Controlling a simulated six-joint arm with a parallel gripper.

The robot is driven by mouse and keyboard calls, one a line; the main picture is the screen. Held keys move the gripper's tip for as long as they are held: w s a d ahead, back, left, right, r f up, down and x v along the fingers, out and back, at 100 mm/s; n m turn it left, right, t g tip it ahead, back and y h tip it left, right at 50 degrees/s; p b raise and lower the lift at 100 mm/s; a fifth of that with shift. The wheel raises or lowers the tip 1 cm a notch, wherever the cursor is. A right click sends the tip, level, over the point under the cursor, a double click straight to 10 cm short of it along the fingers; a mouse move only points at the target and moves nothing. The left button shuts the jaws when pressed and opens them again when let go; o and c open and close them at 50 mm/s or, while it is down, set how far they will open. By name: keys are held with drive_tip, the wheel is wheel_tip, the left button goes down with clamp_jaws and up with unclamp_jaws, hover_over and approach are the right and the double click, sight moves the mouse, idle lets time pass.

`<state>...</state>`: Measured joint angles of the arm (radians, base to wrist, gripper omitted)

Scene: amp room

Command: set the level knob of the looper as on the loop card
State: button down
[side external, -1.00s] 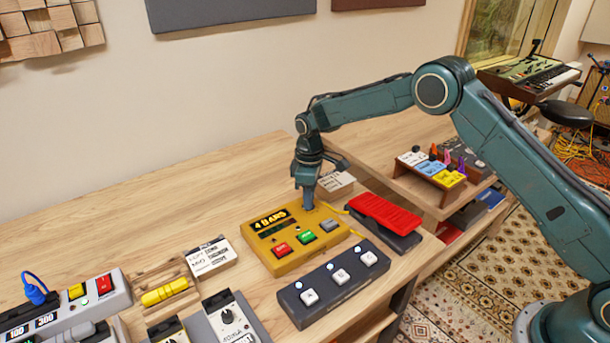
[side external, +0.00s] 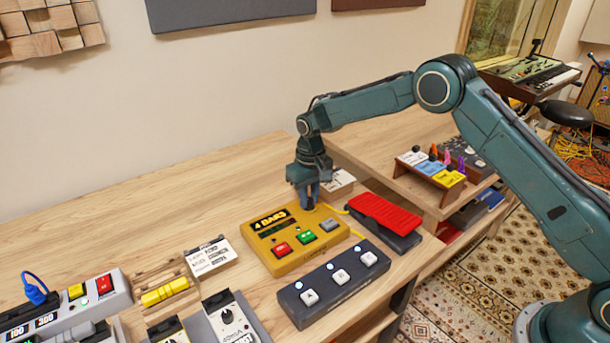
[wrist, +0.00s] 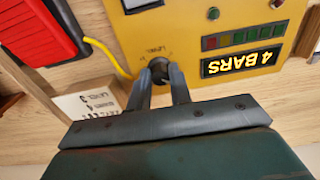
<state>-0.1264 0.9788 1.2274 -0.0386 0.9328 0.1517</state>
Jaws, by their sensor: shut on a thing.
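The looper (side external: 290,264) is a yellow box on the wooden bench with a lit "4 BARS" display, and it also fills the top of the wrist view (wrist: 185,38). The dark level knob (wrist: 159,67) sits near its edge, with "LEVEL" printed beside it. My gripper (wrist: 160,80) points down with its two fingers shut around the knob; in the side view my gripper (side external: 307,204) covers the knob. The knob's pointer and part of its scale are hidden. The white loop card (side external: 338,183) stands behind the looper; its lines in the wrist view (wrist: 84,104) are small and rotated.
A red-topped pedal (side external: 384,211) is right of the looper, with a yellow cable nearby. A dark footswitch (side external: 331,291) with white buttons lies in front. A second white card (side external: 211,257) is to the left.

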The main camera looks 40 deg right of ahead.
sight(310, 199)
idle(0.4)
drive_tip(key=c, duration=1.3)
unclamp_jaws()
wheel_tip(310, 199, up, 14)
drive_tip(key=shift+d+f, duration=0.1)
drive_tip(key=shift+d, duration=0.05)
